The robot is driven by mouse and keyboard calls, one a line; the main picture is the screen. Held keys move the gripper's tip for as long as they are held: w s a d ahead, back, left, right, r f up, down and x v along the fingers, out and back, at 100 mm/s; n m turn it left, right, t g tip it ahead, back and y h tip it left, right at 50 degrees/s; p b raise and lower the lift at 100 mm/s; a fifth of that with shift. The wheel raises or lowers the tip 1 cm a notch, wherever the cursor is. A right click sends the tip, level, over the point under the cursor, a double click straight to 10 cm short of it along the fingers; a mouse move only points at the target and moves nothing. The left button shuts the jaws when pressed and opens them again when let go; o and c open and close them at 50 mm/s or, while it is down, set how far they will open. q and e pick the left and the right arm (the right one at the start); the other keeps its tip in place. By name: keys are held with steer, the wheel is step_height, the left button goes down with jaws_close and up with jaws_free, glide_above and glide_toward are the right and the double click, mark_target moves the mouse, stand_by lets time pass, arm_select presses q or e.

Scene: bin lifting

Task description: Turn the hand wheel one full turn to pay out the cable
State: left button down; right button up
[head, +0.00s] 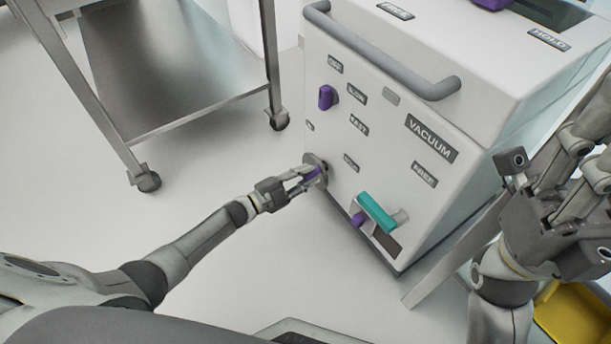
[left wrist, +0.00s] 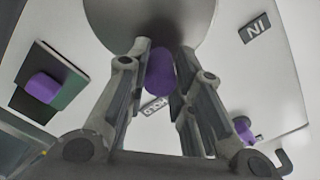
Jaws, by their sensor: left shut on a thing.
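The hand wheel (head: 322,162) is a small grey disc on the front of the white machine, with a purple grip (head: 312,173) standing out from it. My left gripper (head: 306,178) is at the wheel, shut on the purple grip. In the left wrist view the grey wheel (left wrist: 150,18) fills the top middle, and the purple grip (left wrist: 160,74) sits between my two fingers. My right gripper (head: 560,195) is raised at the right edge, away from the wheel; its fingertips are partly cut off. I see no cable.
The white machine (head: 400,110) has a grey bar handle (head: 385,55), a purple knob (head: 326,97), a teal handle (head: 377,212) and labels on its front. A metal cart (head: 130,145) stands at the left. A yellow object (head: 575,315) is at the lower right. Floor between is clear.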

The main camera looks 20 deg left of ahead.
arm_select(q)
steer(key=shift+a, duration=0.1)
steer(key=c, duration=1.3)
jaws_free()
steer(key=shift+o, duration=0.2)
steer(key=v, duration=1.2)
